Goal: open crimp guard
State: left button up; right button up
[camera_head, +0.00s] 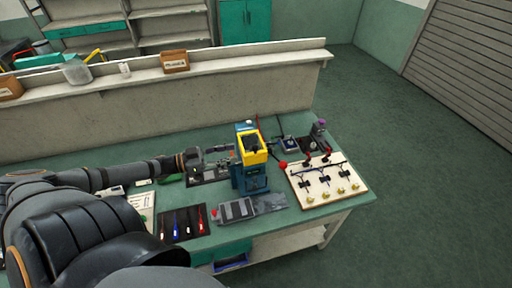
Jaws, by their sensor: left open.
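A blue crimp press (250,178) stands upright on the workbench near the middle of the view. A yellow guard frame (252,148) with a dark window sits at its top front; I cannot tell how far it is swung. My left gripper (226,156) reaches in from the left. Its fingers are apart and point at the press, just left of the yellow guard. I see nothing held in it, and contact with the guard is not clear at this size. My right gripper is not in view.
A red knob (283,164) sticks out right of the press. A pale board with black clamps (327,182) lies at the right. A dark tool mat (186,223) and grey tray (236,210) lie in front. A low wall with a shelf (200,75) runs behind the bench.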

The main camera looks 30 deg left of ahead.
aim_at(255, 146)
pick_arm(q)
jog(key=x, duration=0.1)
jog(key=b+x, duration=0.2)
jog(key=x, duration=0.1)
jog(key=shift+w+a+f, duration=0.1)
jog(key=shift+f, duration=0.25)
jog(key=b+x, duration=0.3)
jog(key=x, duration=0.1)
jog(key=shift+w, duration=0.45)
jog(key=shift+w+d+r, duration=0.1)
jog(key=shift+w+d, duration=0.05)
jog(key=shift+d, duration=0.25)
jog(key=shift+w+d+r, duration=0.1)
jog(key=shift+w+r, duration=0.05)
jog(key=shift+c, duration=0.3)
grip_shut()
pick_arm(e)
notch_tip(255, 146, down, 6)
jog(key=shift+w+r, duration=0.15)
